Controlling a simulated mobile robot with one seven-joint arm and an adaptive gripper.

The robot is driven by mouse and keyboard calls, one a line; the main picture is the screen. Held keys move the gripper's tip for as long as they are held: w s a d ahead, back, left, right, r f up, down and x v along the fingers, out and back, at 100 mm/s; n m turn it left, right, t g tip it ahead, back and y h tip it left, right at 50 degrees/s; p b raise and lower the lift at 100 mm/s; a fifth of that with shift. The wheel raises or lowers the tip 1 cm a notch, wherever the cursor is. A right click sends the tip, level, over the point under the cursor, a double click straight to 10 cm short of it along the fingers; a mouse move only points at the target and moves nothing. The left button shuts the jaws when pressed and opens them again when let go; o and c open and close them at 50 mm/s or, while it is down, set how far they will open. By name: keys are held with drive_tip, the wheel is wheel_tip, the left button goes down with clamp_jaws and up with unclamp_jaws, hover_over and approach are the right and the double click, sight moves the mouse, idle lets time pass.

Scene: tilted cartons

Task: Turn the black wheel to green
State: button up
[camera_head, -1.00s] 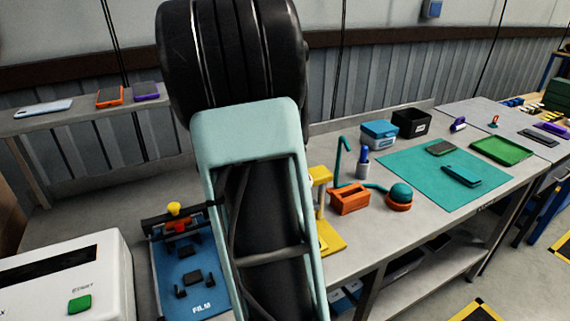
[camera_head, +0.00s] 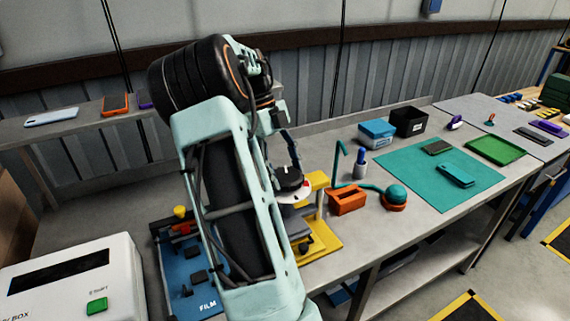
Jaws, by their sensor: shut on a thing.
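The black wheel (camera_head: 289,181) sits on a pale dial with a red part showing at its right edge, on a yellow stand (camera_head: 325,240). No green part of the dial shows from here. My gripper (camera_head: 287,168) points down at the wheel from above, partly hidden behind my own arm. It is shut on the wheel, though its fingertips are small and hard to make out.
A blue FILM fixture (camera_head: 185,270) and a white box with a green button (camera_head: 97,305) stand at left. A teal mat (camera_head: 425,187) lies at right.

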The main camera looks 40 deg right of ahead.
drive_tip(key=m+y+p, duration=0.1)
drive_tip(key=m+p, duration=0.1)
drive_tip(key=m+y+p, duration=0.1)
drive_tip(key=m, duration=0.2)
drive_tip(key=shift+d+r+m+p, duration=0.1)
drive_tip(key=shift+d+m+p, duration=0.1)
drive_tip(key=shift+m+p, duration=0.15)
drive_tip(key=shift+m+t+y, duration=0.7)
drive_tip(key=shift+m+y, duration=0.1)
drive_tip(key=shift+m, duration=1.35)
drive_tip(key=shift+p, duration=0.3)
drive_tip(key=o, duration=1.2)
drive_tip(key=shift+c, duration=0.2)
drive_tip(key=v, duration=1.1)
drive_tip(key=shift+d+r, duration=0.3)
drive_tip(key=shift+w, duration=0.1)
